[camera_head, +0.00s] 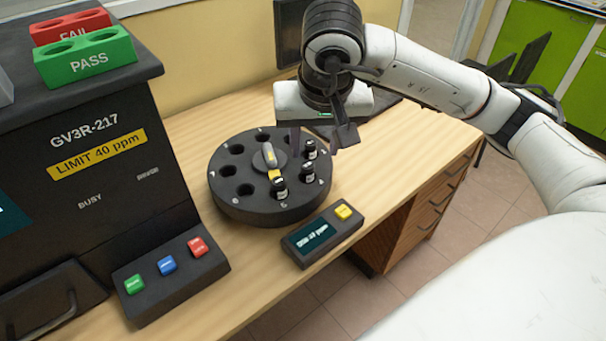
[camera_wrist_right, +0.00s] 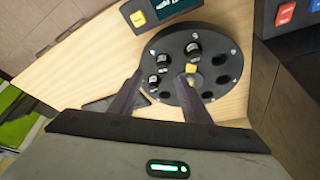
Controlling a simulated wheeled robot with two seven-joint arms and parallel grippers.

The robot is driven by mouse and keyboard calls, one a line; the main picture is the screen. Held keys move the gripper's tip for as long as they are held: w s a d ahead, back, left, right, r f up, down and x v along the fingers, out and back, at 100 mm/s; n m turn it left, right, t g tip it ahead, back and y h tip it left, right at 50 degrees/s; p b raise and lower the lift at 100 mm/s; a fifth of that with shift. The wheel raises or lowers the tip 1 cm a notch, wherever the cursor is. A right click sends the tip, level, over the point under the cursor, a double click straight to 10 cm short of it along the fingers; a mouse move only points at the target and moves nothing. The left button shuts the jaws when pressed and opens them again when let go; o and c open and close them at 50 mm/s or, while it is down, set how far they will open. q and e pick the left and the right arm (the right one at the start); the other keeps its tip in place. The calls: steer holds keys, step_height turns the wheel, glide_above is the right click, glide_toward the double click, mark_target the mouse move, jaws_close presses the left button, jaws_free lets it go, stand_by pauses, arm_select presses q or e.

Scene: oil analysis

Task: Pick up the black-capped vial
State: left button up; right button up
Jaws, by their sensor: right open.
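A round dark carousel (camera_head: 262,212) stands on the wooden desk, with several empty holes and three small black-capped vials. One vial (camera_head: 310,148) is at its right side, another (camera_head: 307,171) just in front of it, and a third (camera_head: 280,188) near the front. The vials also show in the right wrist view, at the upper middle (camera_wrist_right: 193,48), at the centre (camera_wrist_right: 162,62) and lower left (camera_wrist_right: 154,80). My right gripper (camera_head: 321,138) is open and empty, above the carousel's right side. In the wrist view its fingers (camera_wrist_right: 162,75) appear either side of two vials; contact is unclear. My left gripper is out of view.
A small device with a yellow button (camera_head: 343,212) sits in front of the carousel. A dark analyser (camera_head: 90,215) with a button panel (camera_head: 172,278) stands at left, carrying red (camera_head: 70,27) and green (camera_head: 85,57) racks.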

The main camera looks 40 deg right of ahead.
mark_target(308, 165)
steer(key=x, duration=0.4)
steer(key=shift+d+f, duration=0.1)
steer(key=shift+f, duration=0.1)
steer(key=shift+w+a+x, duration=0.15)
steer(key=shift+w+x, duration=0.05)
steer(key=shift+x, duration=1.1)
steer(key=shift+w+a+x, duration=0.1)
steer(key=shift+w+x, duration=0.15)
steer(key=shift+x, duration=1.05)
steer(key=shift+r, duration=0.1)
jaws_close()
